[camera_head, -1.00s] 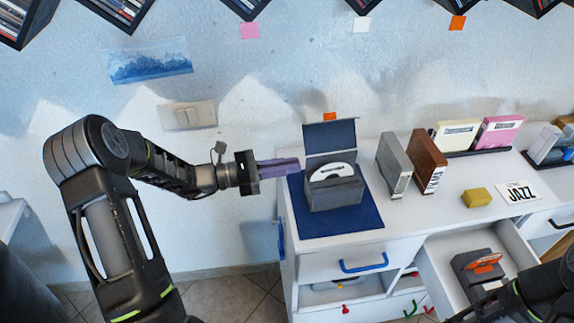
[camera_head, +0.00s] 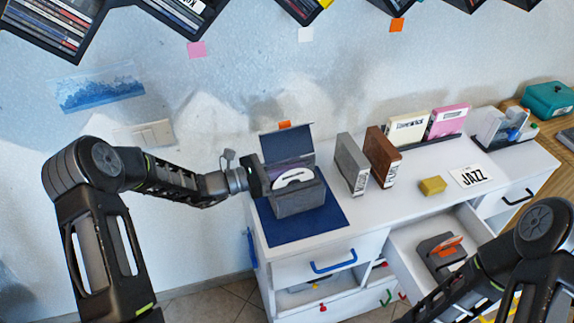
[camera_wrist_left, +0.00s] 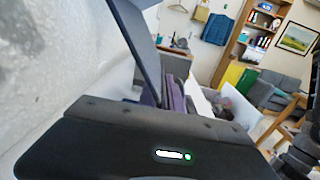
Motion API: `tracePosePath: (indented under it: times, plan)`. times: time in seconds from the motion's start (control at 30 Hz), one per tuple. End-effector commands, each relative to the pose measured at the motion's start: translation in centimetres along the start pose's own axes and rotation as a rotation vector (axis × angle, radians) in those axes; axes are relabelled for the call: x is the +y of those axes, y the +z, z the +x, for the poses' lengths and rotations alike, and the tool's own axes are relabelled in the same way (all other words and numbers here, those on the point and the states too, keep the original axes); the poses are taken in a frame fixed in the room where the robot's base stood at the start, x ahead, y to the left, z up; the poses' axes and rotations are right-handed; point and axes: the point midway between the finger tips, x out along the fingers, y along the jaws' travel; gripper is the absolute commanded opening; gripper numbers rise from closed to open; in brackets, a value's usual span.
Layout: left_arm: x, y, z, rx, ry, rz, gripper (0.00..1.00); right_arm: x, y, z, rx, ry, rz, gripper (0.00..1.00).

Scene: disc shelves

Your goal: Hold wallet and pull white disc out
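The grey wallet (camera_head: 300,200) stands on a dark blue mat (camera_head: 318,224) on the white cabinet, with its dark lid (camera_head: 287,143) raised at the back. The white disc (camera_head: 293,180) sits upright in it, its upper part showing above the front wall. My left gripper (camera_head: 288,167) is at the wallet's left side. Its purple fingers reach in between the disc and the raised lid. In the left wrist view the fingers (camera_wrist_left: 175,95) show beside a dark upright panel. Their gap and any contact are hidden.
A grey case (camera_head: 352,163) and a brown case (camera_head: 382,157) stand right of the wallet. A yellow block (camera_head: 432,185) and a JAZZ card (camera_head: 471,177) lie further right.

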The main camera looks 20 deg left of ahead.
Motion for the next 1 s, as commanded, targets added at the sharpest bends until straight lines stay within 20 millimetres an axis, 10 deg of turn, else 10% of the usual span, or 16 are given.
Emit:
tracePosePath:
  times: [1.0]
  plan:
    - [0.02, 0.01, -0.05, 0.000, 0.000, 0.001, 0.00, -0.01, 0.00, 0.00, 0.000, 0.000, 0.000, 0.36]
